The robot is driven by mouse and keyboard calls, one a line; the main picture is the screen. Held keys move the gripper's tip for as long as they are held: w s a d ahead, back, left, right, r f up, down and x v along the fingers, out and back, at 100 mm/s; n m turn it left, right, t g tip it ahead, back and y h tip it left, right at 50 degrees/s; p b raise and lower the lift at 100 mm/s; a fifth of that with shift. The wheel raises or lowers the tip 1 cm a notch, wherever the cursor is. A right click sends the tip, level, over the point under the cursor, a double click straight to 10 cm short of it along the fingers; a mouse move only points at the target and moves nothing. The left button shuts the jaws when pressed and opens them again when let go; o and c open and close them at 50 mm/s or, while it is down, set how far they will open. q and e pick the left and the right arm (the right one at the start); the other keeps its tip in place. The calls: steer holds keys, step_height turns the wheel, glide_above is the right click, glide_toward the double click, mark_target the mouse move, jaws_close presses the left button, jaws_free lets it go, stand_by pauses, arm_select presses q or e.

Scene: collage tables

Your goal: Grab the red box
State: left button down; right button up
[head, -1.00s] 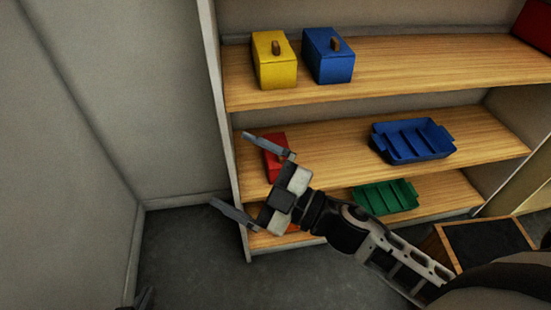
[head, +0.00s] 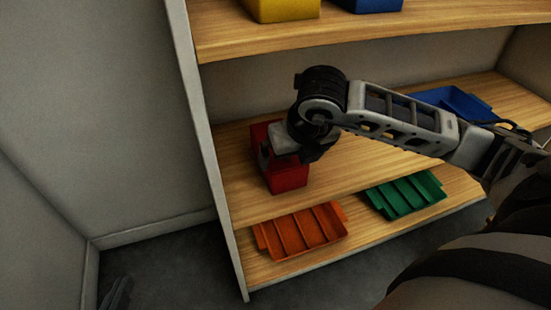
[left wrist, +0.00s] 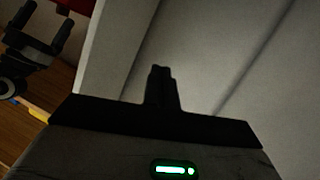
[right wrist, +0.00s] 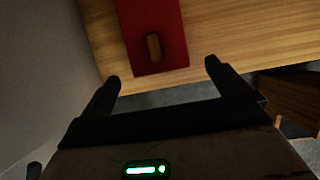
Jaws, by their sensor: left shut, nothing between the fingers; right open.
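The red box (head: 290,180) stands on the middle shelf near its left end, partly hidden by my right gripper (head: 272,152). My left gripper (head: 118,290) is low at the lower left of the head view, away from the shelf. In the left wrist view its fingers (left wrist: 160,75) are shut on nothing.
A blue tray (head: 455,103) is farther right on the middle shelf (head: 345,180). An orange tray (head: 302,232) and a green tray (head: 405,195) lie on the shelf below. Yellow (head: 280,8) and blue (head: 368,4) boxes stand above. The shelf's side panel (head: 205,150) is close left.

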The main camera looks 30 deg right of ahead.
steer(key=w, duration=0.2)
steer(key=w+d, duration=0.1)
steer(key=w, duration=0.3)
steer(key=shift+w+d+b, duration=0.25)
steer(key=shift+w+b, duration=0.15)
steer(key=b+x, duration=0.1)
steer(key=x, duration=0.3)
steer(key=shift+w+f+b, duration=0.25)
steer(key=shift+f+b, duration=0.1)
steer(key=shift+f, duration=0.15)
steer(key=c, duration=1.2)
arm_select(q)
steer(key=shift+w+d+r+n+t+h, duration=0.3)
steer(key=shift+d+r+n+h, duration=0.1)
steer(key=shift+n+h, duration=0.1)
arm_select(e)
steer(key=shift+c, duration=0.5)
steer(key=shift+r, duration=0.15)
